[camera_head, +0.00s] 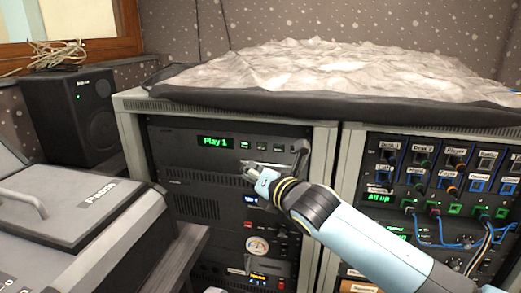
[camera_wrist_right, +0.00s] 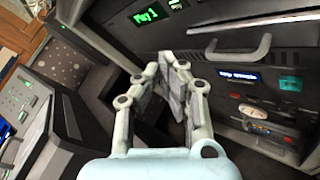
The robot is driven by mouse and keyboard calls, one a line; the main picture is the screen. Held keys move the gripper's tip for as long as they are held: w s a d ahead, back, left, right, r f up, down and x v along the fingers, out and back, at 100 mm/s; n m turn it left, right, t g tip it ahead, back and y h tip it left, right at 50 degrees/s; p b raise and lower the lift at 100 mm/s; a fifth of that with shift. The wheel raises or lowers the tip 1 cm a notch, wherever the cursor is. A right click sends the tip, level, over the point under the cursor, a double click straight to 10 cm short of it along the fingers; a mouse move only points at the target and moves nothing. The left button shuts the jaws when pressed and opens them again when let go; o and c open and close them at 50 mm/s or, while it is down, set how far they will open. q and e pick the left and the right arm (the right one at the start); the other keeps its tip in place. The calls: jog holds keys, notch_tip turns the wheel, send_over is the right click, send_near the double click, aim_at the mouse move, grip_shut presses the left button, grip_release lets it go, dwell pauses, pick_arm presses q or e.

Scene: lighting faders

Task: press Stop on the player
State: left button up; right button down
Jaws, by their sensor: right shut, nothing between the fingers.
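The player (camera_head: 222,153) is a dark rack unit at the top of the left rack. Its green display (camera_head: 215,141) reads "Play 1", and a row of small buttons (camera_head: 262,146) sits right of the display, one of them lit green. The button labels are too small to read. My right gripper (camera_head: 248,170) is shut and empty, just below the button row in the head view; I cannot tell its gap to the panel. In the right wrist view the fingers (camera_wrist_right: 170,65) are together, and the player's display (camera_wrist_right: 153,14) shows above them. My left gripper is out of view.
A handle (camera_head: 301,155) juts out at the player's right end.

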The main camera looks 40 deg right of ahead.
aim_at(261, 147)
jog(key=shift+w+d+b, duration=0.4)
jog(key=shift+w+d, duration=0.75)
jog(key=shift+d, duration=0.25)
jog(key=shift+w+d+b, duration=0.35)
jog(key=shift+w+d, duration=0.8)
jog(key=shift+d, duration=0.2)
jog(key=shift+w+d, duration=0.1)
jog(key=shift+w+d, duration=0.2)
jog(key=shift+w+d, duration=0.2)
jog(key=shift+d, duration=0.05)
jog(key=shift+s+a+r+p, duration=0.1)
jog(key=shift+s+a+p, duration=0.3)
jog(key=shift+a+p, duration=0.1)
jog(key=shift+s, duration=0.1)
